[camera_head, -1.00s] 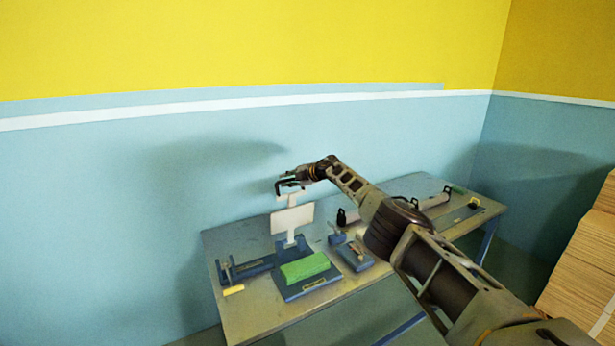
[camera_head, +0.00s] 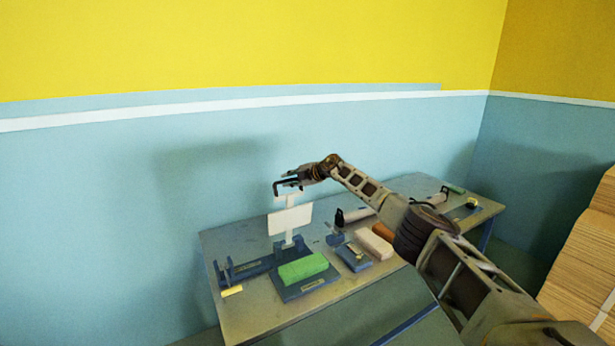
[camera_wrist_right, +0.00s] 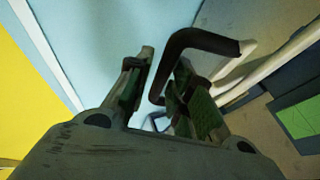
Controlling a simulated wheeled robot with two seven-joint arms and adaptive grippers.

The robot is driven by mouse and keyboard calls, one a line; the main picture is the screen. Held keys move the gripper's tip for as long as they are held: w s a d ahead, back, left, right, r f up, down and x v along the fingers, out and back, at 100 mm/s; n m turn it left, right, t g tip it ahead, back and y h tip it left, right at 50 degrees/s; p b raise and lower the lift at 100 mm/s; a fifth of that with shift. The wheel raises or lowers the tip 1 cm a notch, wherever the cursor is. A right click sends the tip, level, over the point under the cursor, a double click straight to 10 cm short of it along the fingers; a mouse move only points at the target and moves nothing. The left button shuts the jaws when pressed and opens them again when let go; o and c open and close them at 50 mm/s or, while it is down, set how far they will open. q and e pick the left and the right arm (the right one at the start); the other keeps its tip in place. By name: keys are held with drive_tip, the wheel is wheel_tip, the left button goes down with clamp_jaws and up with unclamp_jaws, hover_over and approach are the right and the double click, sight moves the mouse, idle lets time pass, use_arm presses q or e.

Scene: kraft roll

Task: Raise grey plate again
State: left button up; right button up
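The pale grey plate (camera_head: 290,221) is upright, with a stem above and below it, over a blue stand on the table. A dark bent handle (camera_wrist_right: 205,38) is at the plate's upper end. My right gripper (camera_head: 288,186) is at this handle, above the plate. My left gripper is not in view.
The table (camera_head: 240,310) carries a green block (camera_head: 303,267) on a blue base, a blue fixture (camera_head: 246,266) at left, a small blue block (camera_head: 353,257) and a peach block (camera_head: 374,243). Stacked brown sheets (camera_head: 585,255) stand at right. The wall is close behind.

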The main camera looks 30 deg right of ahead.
drive_tip(key=v, duration=0.9)
idle(0.8)
drive_tip(key=shift+s, duration=0.1)
drive_tip(key=shift+a, duration=0.2)
